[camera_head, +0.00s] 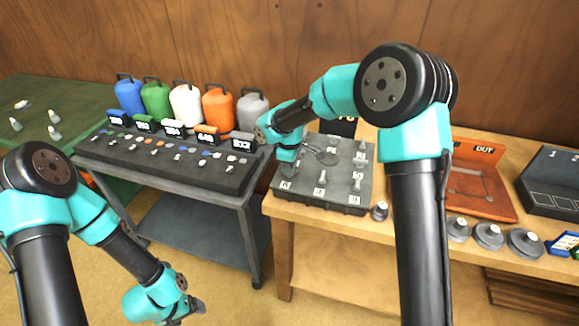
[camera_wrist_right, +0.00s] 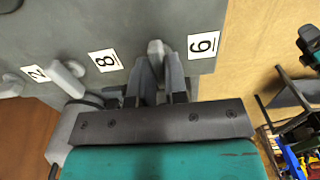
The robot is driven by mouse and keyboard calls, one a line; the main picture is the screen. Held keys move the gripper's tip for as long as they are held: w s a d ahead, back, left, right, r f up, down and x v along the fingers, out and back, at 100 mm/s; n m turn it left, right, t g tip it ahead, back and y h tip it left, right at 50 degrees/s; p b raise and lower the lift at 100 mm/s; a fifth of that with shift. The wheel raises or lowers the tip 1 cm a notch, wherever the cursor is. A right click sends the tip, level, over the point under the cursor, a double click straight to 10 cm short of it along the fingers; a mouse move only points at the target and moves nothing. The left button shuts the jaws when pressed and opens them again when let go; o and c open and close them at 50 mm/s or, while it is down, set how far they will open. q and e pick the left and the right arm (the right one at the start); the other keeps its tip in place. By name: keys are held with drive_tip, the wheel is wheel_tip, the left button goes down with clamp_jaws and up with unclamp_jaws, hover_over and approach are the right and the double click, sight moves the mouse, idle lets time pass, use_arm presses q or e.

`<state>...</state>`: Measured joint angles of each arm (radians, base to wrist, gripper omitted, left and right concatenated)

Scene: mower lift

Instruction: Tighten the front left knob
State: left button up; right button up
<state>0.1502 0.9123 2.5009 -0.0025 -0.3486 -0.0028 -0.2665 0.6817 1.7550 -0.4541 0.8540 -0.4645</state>
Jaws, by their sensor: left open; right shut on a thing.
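A dark grey board (camera_head: 342,200) with several small pale knobs and white numbered labels lies on the wooden bench. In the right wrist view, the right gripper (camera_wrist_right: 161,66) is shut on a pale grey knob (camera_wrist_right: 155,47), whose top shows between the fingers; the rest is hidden. This knob stands between the label marked 8 and another label (camera_wrist_right: 203,44) that reads 6 or 9. My left gripper (camera_head: 192,309) is open and empty, low over the floor, far from the board.
Another knob (camera_wrist_right: 68,78) stands left of the grip in the wrist view. More knobs (camera_head: 322,178) stand nearby. A cart (camera_head: 165,165) with small parts and coloured jugs is to the left. Grey weights (camera_head: 488,235) and an orange tray (camera_head: 482,185) lie on the right.

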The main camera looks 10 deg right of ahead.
clamp_jaws()
drive_tip(key=shift+m, duration=0.4)
drive_tip(key=m, duration=0.8)
drive_tip(key=shift+m, duration=0.3)
drive_tip(key=m, duration=0.4)
drive_tip(key=shift+m, duration=0.3)
drive_tip(key=m, duration=0.4)
drive_tip(key=o, duration=0.6)
unclamp_jaws()
